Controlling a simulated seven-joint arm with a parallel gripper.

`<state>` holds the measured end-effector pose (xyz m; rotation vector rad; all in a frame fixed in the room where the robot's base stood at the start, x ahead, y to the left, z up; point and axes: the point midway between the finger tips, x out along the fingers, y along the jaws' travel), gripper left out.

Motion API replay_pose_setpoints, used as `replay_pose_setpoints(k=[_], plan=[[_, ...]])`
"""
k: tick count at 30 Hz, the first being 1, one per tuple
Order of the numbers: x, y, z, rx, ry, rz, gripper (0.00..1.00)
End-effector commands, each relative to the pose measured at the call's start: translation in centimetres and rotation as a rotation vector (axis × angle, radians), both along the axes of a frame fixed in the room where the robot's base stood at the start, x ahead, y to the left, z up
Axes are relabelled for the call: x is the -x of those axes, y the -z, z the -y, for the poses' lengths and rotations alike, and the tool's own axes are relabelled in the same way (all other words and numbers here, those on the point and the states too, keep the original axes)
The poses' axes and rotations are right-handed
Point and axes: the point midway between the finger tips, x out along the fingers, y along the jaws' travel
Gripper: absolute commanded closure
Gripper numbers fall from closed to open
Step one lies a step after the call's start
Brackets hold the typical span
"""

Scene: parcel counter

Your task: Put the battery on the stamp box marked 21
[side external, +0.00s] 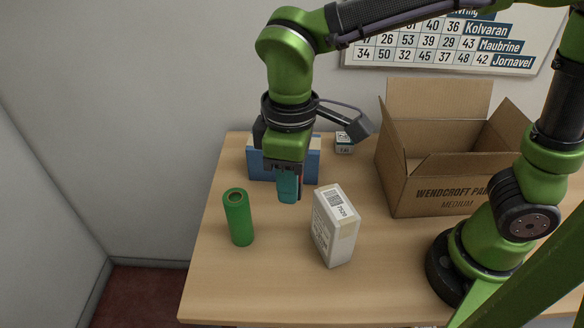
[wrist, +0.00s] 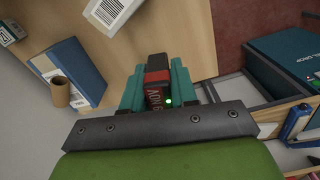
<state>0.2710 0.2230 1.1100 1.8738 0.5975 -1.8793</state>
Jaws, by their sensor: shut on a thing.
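My gripper (side external: 288,198) has teal fingers and points down above the table, left of the middle. In the wrist view the fingers (wrist: 158,90) are shut on a small block-shaped battery (wrist: 157,75), black at the end with a red band and lettering on its dark side. In the side view only a thin red and dark edge of the battery (side external: 301,184) shows beside the fingers. A small white and green box (side external: 343,143) stands at the back of the table and also shows in the wrist view (wrist: 9,33). I cannot read a 21 on it.
A white carton (side external: 336,226) and a green cylinder (side external: 238,217) stand in front of my gripper. A blue box (side external: 312,160) is behind it. An open cardboard box (side external: 440,177) is at the right. A brown tube (wrist: 60,92) shows by the blue box. The front table is clear.

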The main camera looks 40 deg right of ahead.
Motion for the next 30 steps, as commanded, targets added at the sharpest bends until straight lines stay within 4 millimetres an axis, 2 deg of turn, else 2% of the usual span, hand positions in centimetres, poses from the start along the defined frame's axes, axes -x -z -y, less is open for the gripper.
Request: replay_pose_setpoints(k=[1, 5, 8, 12, 15, 18, 21, 24, 30], plan=[[-1.5, 0.0, 1.2, 0.0, 0.072, -0.001, 1.0], [-5.4, 0.0, 4.9, -0.002, 0.274, -0.003, 1.0], [-8.6, -0.1, 8.9, -0.004, 0.465, -0.005, 1.0], [-12.2, 0.0, 15.8, -0.003, 0.741, -0.005, 1.0], [-13.9, 0.0, 20.8, -0.001, 0.928, -0.005, 1.0], [-14.8, 0.1, 25.5, 0.001, 1.089, -0.003, 1.0], [-15.1, 0.2, 28.9, 0.004, 1.207, -0.003, 1.0], [-15.1, 0.2, 31.5, 0.006, 1.292, -0.002, 1.0], [-14.9, 0.3, 35.1, 0.009, 1.408, 0.0, 1.0]])
